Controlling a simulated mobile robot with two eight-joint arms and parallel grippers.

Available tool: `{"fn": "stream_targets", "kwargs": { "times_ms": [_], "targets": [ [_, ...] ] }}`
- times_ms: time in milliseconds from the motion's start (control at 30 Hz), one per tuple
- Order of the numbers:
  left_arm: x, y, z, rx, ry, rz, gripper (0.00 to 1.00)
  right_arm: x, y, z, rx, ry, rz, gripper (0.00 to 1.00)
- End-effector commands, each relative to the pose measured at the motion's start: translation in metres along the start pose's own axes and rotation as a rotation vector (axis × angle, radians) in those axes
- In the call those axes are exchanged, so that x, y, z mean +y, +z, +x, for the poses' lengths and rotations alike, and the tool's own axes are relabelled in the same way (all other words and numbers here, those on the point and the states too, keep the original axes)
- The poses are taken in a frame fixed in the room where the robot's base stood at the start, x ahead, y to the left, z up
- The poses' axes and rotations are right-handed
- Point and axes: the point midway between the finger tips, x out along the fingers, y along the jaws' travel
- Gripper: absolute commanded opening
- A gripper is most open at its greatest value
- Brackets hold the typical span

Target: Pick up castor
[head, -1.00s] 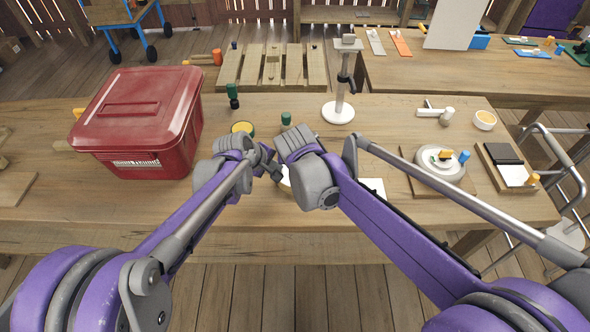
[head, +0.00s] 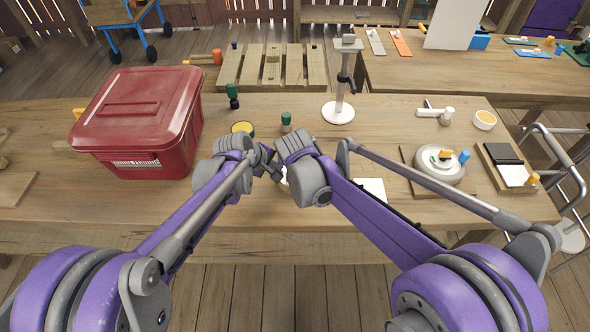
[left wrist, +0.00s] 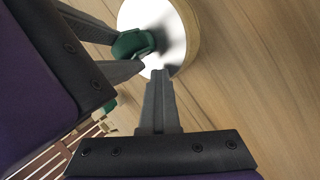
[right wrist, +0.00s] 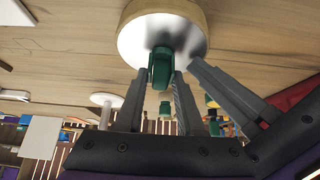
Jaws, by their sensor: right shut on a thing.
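A green piece, which I take to be the castor, stands on a white disc with a wooden rim; both show in the right wrist view, castor (right wrist: 160,68) and disc (right wrist: 190,22). They also show in the left wrist view, castor (left wrist: 133,43) and disc (left wrist: 165,20). My right gripper (right wrist: 161,76) has its fingers on both sides of the castor and is shut on it. My left gripper (left wrist: 160,73) has its fingers together beside the castor, with nothing seen between them. In the head view my wrists hide the castor and most of the disc.
A red lidded bin (head: 145,115) stands at the left. A white-based stand (head: 338,113) is farther back. A turntable (head: 438,166) sits at the right.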

Motion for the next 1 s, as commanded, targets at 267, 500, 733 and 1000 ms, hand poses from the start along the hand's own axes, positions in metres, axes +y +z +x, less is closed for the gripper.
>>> {"fn": "stream_targets", "kwargs": {
  "times_ms": [267,500,733,1000],
  "targets": [
    [-0.001,0.0,0.001,-0.001,-0.001,0.001,0.0,0.0,-0.001,-0.001,0.0,-0.001,0.0,0.0],
    [-0.001,0.0,0.001,-0.001,-0.001,0.001,0.0,0.0,-0.019,-0.03,0.0,0.0,-0.001,0.0],
    [-0.001,0.0,0.001,-0.001,-0.002,0.001,0.0,0.0,-0.043,-0.067,-0.001,0.001,-0.001,0.0],
    [-0.001,0.0,0.001,-0.001,-0.002,0.001,0.0,0.0,-0.054,-0.085,-0.001,0.001,0.0,0.0]
  ]
}}
